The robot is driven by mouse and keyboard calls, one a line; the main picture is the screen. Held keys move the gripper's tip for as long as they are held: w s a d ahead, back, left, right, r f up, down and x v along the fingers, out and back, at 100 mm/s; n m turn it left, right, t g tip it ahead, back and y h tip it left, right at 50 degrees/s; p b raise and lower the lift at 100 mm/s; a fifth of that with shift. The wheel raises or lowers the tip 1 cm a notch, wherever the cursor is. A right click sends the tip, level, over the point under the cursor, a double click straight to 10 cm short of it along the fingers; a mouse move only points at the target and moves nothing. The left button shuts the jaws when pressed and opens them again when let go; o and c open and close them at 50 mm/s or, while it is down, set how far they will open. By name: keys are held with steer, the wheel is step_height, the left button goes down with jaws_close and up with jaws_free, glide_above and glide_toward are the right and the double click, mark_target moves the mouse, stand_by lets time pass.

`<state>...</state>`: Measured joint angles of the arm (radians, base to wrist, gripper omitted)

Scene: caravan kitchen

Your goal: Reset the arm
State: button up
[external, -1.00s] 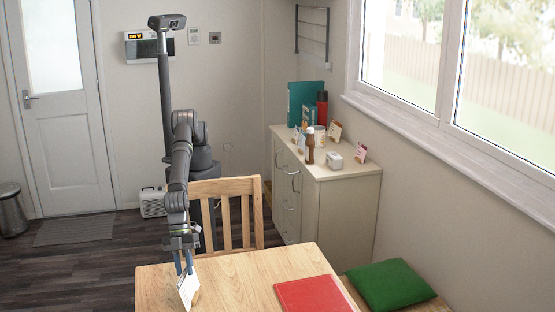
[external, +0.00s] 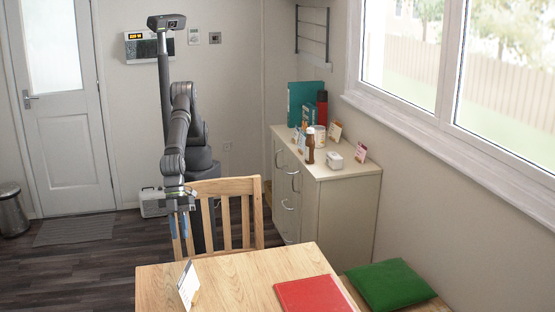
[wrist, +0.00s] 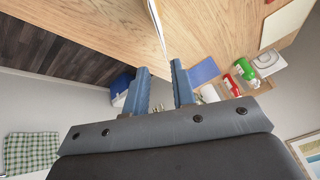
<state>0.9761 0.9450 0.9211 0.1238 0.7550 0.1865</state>
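My gripper (external: 180,232) hangs fingers down above and behind the far left edge of the wooden table (external: 225,275). In the wrist view, its two blue fingers (wrist: 160,80) stand apart with a gap between them, and nothing is held. A white folded card (external: 187,287) stands on the table's left part, below my gripper and apart from it. In the wrist view the card (wrist: 158,22) shows as a thin white edge beyond the fingertips.
A wooden chair (external: 228,188) stands close beside my arm. A red folder (external: 312,294) lies on the table. A cabinet (external: 338,205) with a brown bottle (external: 310,150) and other small items stands at the right. A green cushion (external: 390,285) lies near the window wall.

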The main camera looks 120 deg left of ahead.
steer(key=x, duration=1.1)
steer(key=shift+w+f, duration=0.1)
steer(key=shift+f, duration=0.2)
steer(key=shift+w+d+r, duration=0.15)
steer(key=shift+d, duration=0.05)
step_height(320, 180, up, 4)
steer(key=shift+f, duration=0.1)
steer(key=s+d+r, duration=0.1)
steer(key=s+r, duration=0.6)
steer(key=s, duration=0.5)
step_height(320, 180, up, 6)
steer(key=w+a+n+t+y, duration=0.1)
steer(key=w+a+n, duration=0.4)
steer(key=w+a, duration=1)
steer(key=w+r+y, duration=0.1)
steer(key=w, duration=0.1)
steer(key=shift+w+a+n, duration=0.15)
steer(key=shift+w+n, duration=0.15)
steer(key=shift+n, duration=0.1)
steer(key=s+d+m+g+h, duration=0.1)
steer(key=s+d+m, duration=0.4)
steer(key=s+d, duration=1)
steer(key=shift+s+m+h, duration=0.3)
steer(key=shift+s+h, duration=0.1)
steer(key=shift+s, duration=0.35)
steer(key=shift+a, duration=0.1)
